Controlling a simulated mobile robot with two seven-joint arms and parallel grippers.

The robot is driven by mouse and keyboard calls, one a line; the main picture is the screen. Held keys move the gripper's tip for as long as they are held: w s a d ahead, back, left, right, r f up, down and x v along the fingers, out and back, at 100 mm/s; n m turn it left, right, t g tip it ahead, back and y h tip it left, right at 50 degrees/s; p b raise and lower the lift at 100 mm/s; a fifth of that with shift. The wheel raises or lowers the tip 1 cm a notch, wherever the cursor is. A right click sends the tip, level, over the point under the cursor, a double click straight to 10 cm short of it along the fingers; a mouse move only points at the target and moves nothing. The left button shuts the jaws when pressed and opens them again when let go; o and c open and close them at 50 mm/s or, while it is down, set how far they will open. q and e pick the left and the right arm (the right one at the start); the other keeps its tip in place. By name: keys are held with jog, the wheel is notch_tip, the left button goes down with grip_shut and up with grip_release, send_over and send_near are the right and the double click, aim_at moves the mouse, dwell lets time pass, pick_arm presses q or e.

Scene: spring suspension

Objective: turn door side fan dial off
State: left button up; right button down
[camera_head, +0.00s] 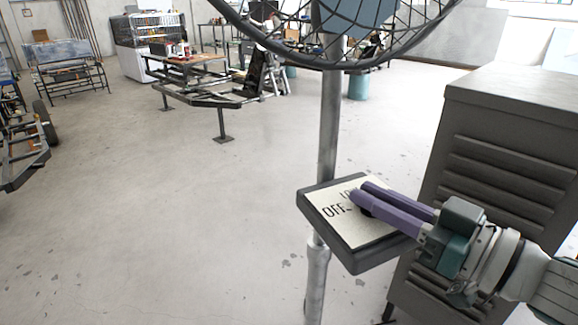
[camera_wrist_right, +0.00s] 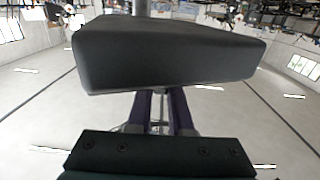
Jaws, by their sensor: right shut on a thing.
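The fan (camera_head: 375,15) stands at the top right on a grey pole (camera_head: 328,135), with only the lower part of its cage in view. A dark control box (camera_head: 347,256) with a pale face marked OFF is fixed to the pole. The fan dial is mostly hidden; a dark bit of it (camera_head: 366,211) shows by the purple fingers. My right gripper (camera_head: 362,194) reaches in from the right and is shut on the dial at the box face. In the right wrist view the box (camera_wrist_right: 165,52) fills the upper middle, above the purple fingers (camera_wrist_right: 160,108). My left gripper is out of view.
A grey louvred cabinet (camera_head: 505,130) stands close behind my right arm. A workbench (camera_head: 195,75) and metal frames stand farther back. The concrete floor (camera_head: 150,220) left of the pole is clear.

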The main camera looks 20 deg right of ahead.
jog(key=shift+d+f+n+g+y+b, duration=0.15)
jog(key=shift+n+g+y+b, duration=0.2)
jog(key=shift+n+y, duration=0.3)
jog(key=n+g+y+b, duration=0.3)
jog(key=b, duration=0.2)
jog(key=n+g+y+b, duration=0.3)
jog(key=y+b, duration=0.1)
jog(key=shift+w+f+b, duration=0.1)
jog(key=shift+f+b, duration=0.05)
jog(key=shift+b, duration=0.2)
jog(key=shift+r+n+g+y+b, duration=0.2)
jog(key=shift+n+g+y+b, duration=0.15)
jog(key=shift+g+y+b, duration=0.4)
jog(key=shift+r, duration=0.1)
jog(key=c, duration=0.8)
grip_release()
